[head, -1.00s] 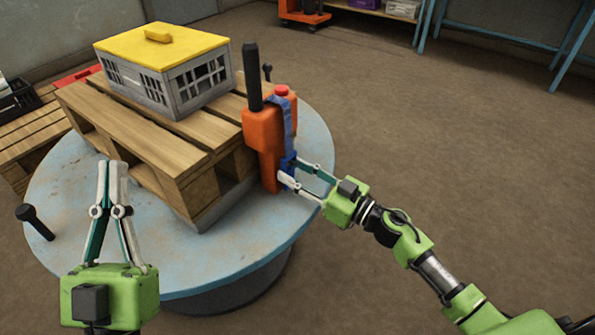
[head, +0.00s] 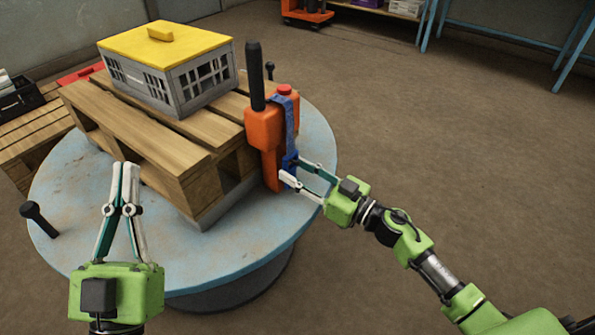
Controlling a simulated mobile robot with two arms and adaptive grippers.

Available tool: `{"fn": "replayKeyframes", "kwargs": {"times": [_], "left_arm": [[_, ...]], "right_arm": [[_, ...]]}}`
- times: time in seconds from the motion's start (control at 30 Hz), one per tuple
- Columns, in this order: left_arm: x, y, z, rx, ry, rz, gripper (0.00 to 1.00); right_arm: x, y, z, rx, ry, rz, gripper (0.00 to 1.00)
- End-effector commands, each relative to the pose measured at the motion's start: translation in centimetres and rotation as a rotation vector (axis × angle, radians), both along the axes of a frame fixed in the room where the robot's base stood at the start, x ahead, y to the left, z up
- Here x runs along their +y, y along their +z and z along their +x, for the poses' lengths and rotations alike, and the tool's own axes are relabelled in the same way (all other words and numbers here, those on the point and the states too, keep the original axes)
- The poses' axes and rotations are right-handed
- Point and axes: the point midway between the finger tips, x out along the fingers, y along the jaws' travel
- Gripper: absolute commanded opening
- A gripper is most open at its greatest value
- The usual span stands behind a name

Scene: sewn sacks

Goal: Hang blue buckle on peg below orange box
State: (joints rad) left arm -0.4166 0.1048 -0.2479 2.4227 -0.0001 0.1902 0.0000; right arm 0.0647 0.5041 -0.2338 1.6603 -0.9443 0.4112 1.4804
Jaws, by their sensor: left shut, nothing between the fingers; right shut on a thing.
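An orange box (head: 264,128) with a black upright handle and a red knob stands against the right end of the wooden pallet. A blue strap (head: 289,120) runs down its right side to the blue buckle (head: 289,163) low on the box. My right gripper (head: 291,176) is shut on the blue buckle, close against the box. The peg below the box cannot be made out; the gripper and buckle cover part of that area. My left gripper (head: 125,166) is shut and empty, pointing up in front of the pallet's left part.
The wooden pallet (head: 150,150) lies on a round blue table (head: 80,210) and carries a grey crate with a yellow lid (head: 165,55). A black peg-like handle (head: 38,219) sticks up at the table's left edge. The table's front is bare.

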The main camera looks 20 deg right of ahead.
Motion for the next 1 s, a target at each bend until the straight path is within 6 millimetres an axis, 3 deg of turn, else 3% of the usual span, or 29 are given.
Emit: {"fn": "replayKeyframes", "kwargs": {"times": [0.07, 0.1, 0.17, 0.63, 1.0], "left_arm": [[0.0, 0.1, 0.0, -0.002, 0.0, 0.001, 0.0], [0.0, 0.1, 0.0, -0.003, 0.0, 0.001, 0.0], [0.0, 0.1, 0.0, -0.003, 0.0, 0.001, 0.0], [-0.1, 0.2, -0.1, -0.007, -0.002, 0.0, 0.0], [0.0, 0.1, 0.0, -0.003, -0.002, 0.0, 0.0]], "right_arm": [[0.0, 0.1, 0.0, -0.001, 0.0, 0.001, 0.07], [0.0, 0.1, 0.0, -0.001, 0.0, 0.001, 0.39], [0.0, 0.1, 0.0, -0.001, 0.0, 0.001, 0.54], [-0.7, -0.3, -0.8, 0.004, -0.001, 0.0, 0.54], [-5.2, -0.8, -6.8, 0.005, -0.001, 0.0, 0.54]]}}
